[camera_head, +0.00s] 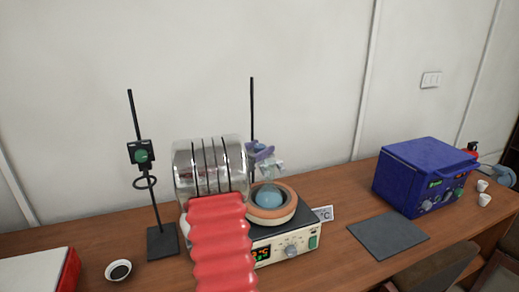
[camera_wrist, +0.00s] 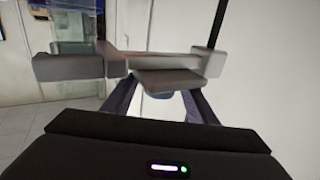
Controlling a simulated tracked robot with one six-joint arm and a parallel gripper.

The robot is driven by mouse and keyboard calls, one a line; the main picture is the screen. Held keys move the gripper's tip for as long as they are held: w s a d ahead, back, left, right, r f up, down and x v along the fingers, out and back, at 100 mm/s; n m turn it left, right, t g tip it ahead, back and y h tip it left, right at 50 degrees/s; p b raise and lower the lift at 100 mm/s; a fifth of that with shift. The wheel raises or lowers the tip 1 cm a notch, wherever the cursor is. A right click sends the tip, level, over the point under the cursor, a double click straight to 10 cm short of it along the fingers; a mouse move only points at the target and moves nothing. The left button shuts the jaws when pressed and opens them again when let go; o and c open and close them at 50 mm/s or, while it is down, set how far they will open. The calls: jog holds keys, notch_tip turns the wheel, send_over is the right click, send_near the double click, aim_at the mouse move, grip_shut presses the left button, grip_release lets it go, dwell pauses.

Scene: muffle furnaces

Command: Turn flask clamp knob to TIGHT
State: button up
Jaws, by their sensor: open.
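In the head view, a round green knob (camera_head: 141,155) is on a black box on the left stand's rod (camera_head: 132,110); its markings are too small to read. A blue flask (camera_head: 267,196) sits in an orange-rimmed heating bowl (camera_head: 270,212). Purple and grey parts (camera_head: 262,152) sit above it by a second black rod (camera_head: 252,95); I cannot tell clamp from gripper there. In the wrist view, my gripper (camera_wrist: 150,72) is open, with grey finger parts on dark purplish links. A black rod (camera_wrist: 217,25) rises at its right. I cannot tell whether it touches anything.
My red-sleeved arm covers part of the hotplate (camera_head: 285,246). A black ring (camera_head: 145,183) hangs below the knob box. A small dish (camera_head: 118,270), a dark mat (camera_head: 387,234) and a blue furnace (camera_head: 423,174) are on the wooden table (camera_head: 340,265).

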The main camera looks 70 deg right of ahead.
jog(key=shift+c, duration=0.4)
jog(key=c, duration=1)
jog(key=shift+w+m+g+y, duration=0.1)
jog(key=shift+m+g+y, duration=0.2)
jog(key=shift+m+g, duration=0.3)
jog(key=shift+m+g+y, duration=0.9)
jog(key=shift+m+g, duration=0.15)
jog(key=shift+g, duration=0.45)
jog(key=shift+m+g+y, duration=0.9)
jog(key=shift+m+g, duration=0.15)
jog(key=shift+g, duration=0.75)
jog(key=shift+m+g+y, duration=1.7)
jog(key=shift+m+y, duration=0.4)
jog(key=shift+y, duration=0.6)
jog(key=o, duration=1.1)
jog(key=shift+a, duration=0.1)
